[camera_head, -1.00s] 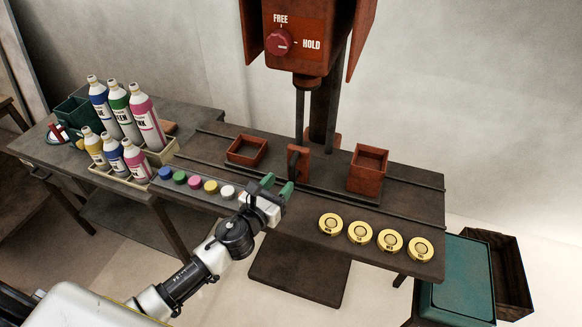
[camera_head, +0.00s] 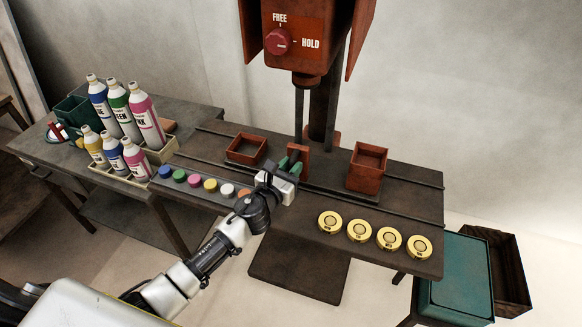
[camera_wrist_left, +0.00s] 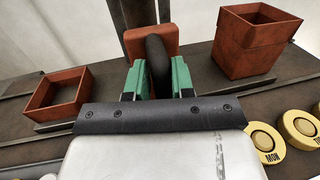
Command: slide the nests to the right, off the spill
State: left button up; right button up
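Two rust-red open boxes, which I take as the nests, stand on a dark sliding plate: a low one on the left (camera_head: 246,149) and a taller one on the right (camera_head: 367,168). Between them is a red upright bracket (camera_head: 303,163) with a dark handle (camera_wrist_left: 157,68). My left gripper (camera_head: 292,160) has its green fingers on both sides of this handle. In the left wrist view the fingers (camera_wrist_left: 158,78) look open, with narrow gaps beside the handle. I cannot make out a spill. My right gripper is not in view.
Yellow round discs (camera_head: 359,231) lie front right. Coloured caps (camera_head: 194,180) and paint bottles (camera_head: 118,108) are left. A teal-topped box (camera_head: 455,280) stands at lower right.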

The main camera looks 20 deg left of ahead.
pick_arm(q)
jog(key=shift+d, duration=0.15)
grip_shut()
send_near(373, 172)
jog(key=x, duration=0.2)
jog(key=a+b+x, duration=0.1)
jog(key=x, duration=0.1)
jog(key=shift+w, duration=0.15)
jog(key=shift+d, duration=0.3)
jog(key=shift+d, duration=0.1)
jog(key=o, duration=0.6)
grip_release()
jog(key=shift+o, duration=0.7)
jog(key=shift+d, duration=0.2)
jog(key=shift+a, duration=0.15)
